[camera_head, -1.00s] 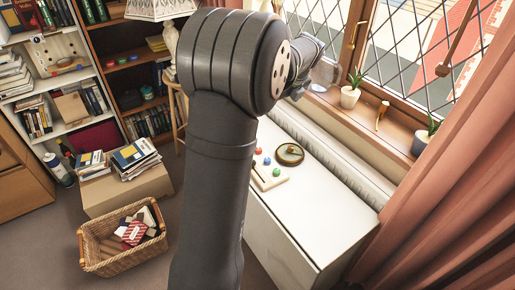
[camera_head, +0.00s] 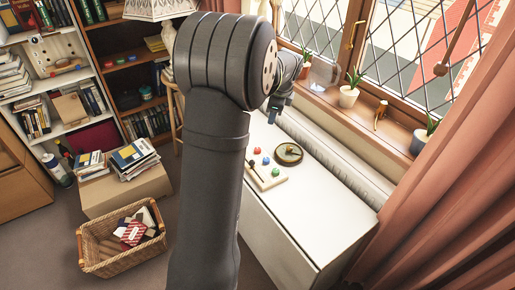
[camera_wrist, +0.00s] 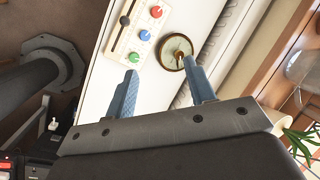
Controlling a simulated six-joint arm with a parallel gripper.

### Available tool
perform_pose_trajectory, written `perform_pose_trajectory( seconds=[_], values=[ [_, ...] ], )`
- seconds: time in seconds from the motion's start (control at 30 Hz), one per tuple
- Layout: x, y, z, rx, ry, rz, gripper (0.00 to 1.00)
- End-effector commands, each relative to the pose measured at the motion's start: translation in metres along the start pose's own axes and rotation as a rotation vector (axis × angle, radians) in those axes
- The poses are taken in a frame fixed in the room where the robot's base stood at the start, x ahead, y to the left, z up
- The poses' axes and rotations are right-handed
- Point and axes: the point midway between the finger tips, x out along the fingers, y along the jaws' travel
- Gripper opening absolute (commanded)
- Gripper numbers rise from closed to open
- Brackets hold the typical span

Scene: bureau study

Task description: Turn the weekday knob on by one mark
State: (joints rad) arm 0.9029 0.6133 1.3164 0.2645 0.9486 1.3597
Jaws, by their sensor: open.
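A round dial with a brass rim and a dark face (camera_head: 289,153) lies on the white cabinet top (camera_head: 310,215); I take it as the weekday knob. It also shows in the wrist view (camera_wrist: 174,52), with a small brass piece at its middle. Its markings are too small to read. My gripper (camera_head: 273,118) is above the cabinet, behind the dial in the head view. In the wrist view my gripper (camera_wrist: 160,70) is open and empty.
Beside the dial is a pale board (camera_wrist: 138,30) with red, blue and green knobs and a dark slot with a slider. A radiator (camera_head: 335,160) and a sill with potted plants (camera_head: 349,95) run along the window side. The cabinet's front end is clear.

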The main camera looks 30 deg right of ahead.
Motion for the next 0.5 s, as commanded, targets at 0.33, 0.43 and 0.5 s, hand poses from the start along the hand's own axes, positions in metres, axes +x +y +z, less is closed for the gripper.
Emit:
perform_pose_trajectory(
  seconds=[0.33, 0.43, 0.5],
  values=[
    [0.055, 0.01, 0.021, -0.862, 0.095, 0.002, 0.5],
    [0.069, 0.013, 0.028, -1.115, 0.121, 0.011, 0.5],
    [0.077, 0.015, 0.032, -1.278, 0.138, 0.019, 0.5]
  ],
)
